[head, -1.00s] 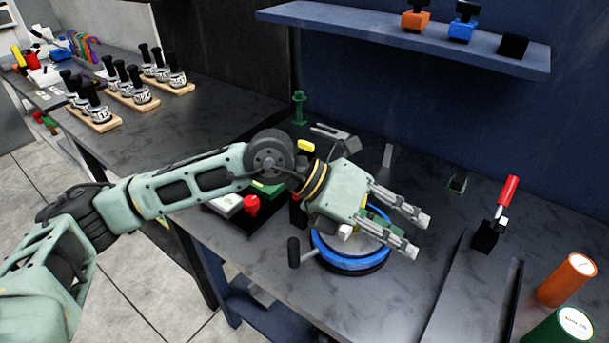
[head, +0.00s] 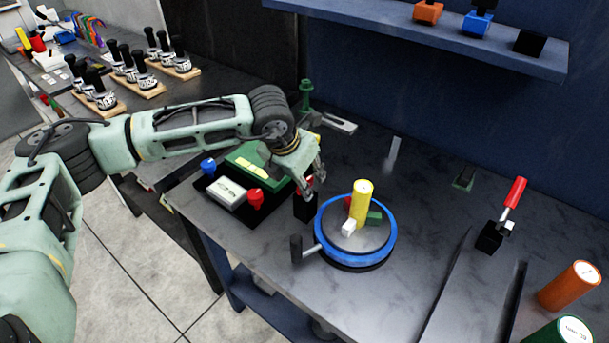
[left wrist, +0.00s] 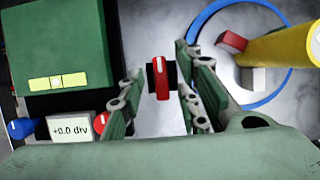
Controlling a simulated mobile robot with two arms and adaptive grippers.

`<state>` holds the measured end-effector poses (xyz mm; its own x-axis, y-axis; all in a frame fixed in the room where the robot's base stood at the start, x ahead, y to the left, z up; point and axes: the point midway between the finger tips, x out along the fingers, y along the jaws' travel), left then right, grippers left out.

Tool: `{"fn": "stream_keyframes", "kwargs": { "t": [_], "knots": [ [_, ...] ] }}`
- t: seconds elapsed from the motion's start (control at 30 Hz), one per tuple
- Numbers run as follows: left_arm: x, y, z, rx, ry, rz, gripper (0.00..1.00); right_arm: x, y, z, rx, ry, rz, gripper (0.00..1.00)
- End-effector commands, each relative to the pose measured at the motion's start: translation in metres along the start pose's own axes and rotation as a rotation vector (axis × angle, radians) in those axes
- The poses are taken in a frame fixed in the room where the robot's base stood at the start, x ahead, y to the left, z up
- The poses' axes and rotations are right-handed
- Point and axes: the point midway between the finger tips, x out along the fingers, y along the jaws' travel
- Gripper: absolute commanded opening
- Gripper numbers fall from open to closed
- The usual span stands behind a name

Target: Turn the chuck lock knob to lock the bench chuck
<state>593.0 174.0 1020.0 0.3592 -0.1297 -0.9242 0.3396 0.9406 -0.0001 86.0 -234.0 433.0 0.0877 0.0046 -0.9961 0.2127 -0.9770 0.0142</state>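The bench chuck (head: 330,241) is a round plate with a blue rim. A yellow cylinder (head: 361,203) stands on it among white, green and red jaws. A red knob (left wrist: 160,78) on a black block sits left of the chuck in the left wrist view; in the head view the block (head: 305,212) shows, with the knob mostly hidden by my gripper. My left gripper (head: 316,187) points down over this block. In the left wrist view its fingers (left wrist: 157,84) are apart, one either side of the knob; contact cannot be told. My right gripper is not in view.
A green box (head: 252,163) with a white readout (head: 226,193) and blue and red knobs stands left of the gripper. A black-handled lever (head: 296,248) sticks out from the chuck. A red-handled clamp (head: 514,193) stands at the right. The bench front is clear.

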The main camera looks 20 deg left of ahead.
Motion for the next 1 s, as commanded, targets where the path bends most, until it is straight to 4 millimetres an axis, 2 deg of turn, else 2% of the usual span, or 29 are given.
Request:
{"fn": "stream_keyframes", "kwargs": {
  "t": [0.33,0.7,1.0],
  "knots": [
    [0.0064,-0.0004,-0.0004,0.001,0.000,-0.001,0.31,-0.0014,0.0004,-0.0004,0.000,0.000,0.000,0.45],
    [0.0059,-0.0006,-0.0003,0.001,0.000,-0.001,0.00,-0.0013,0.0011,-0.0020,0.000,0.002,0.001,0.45],
    [0.0062,-0.0003,-0.0003,0.006,-0.001,-0.003,0.00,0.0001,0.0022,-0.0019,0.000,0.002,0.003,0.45]
  ]
}}
